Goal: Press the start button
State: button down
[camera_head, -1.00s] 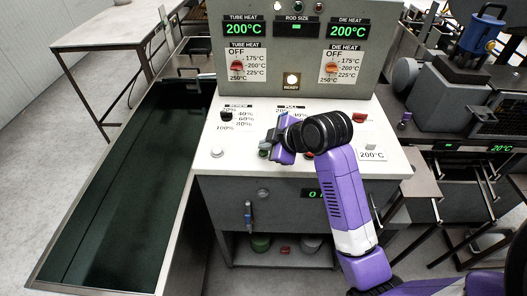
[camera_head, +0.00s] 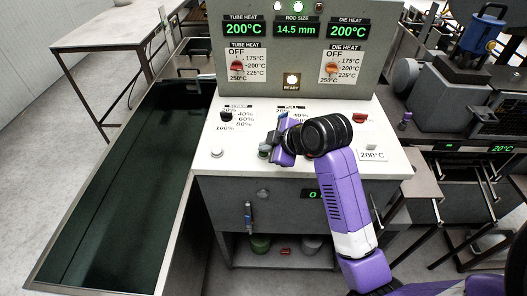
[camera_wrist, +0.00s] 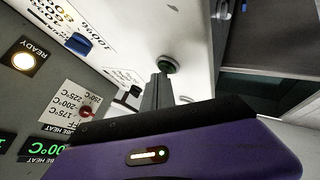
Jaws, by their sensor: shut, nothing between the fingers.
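In the head view my gripper (camera_head: 270,153) is low over the front part of the panel, and the button there is mostly hidden by the gripper.
A black knob (camera_head: 227,115), a white button (camera_head: 217,153) and a red knob (camera_head: 360,118) stand on the panel top. A long dark trough (camera_head: 130,180) runs at left.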

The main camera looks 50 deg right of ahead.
aim_at(266, 154)
jog(key=shift+f, duration=0.15)
dwell(0.4)
jog(key=shift+r+p, duration=0.85)
jog(key=shift+r, duration=0.1)
jog(key=shift+r, duration=0.1)
notch_tip(266, 154, up, 5)
jog(key=p, duration=0.4)
jog(key=shift+p, duration=0.3)
dwell(0.4)
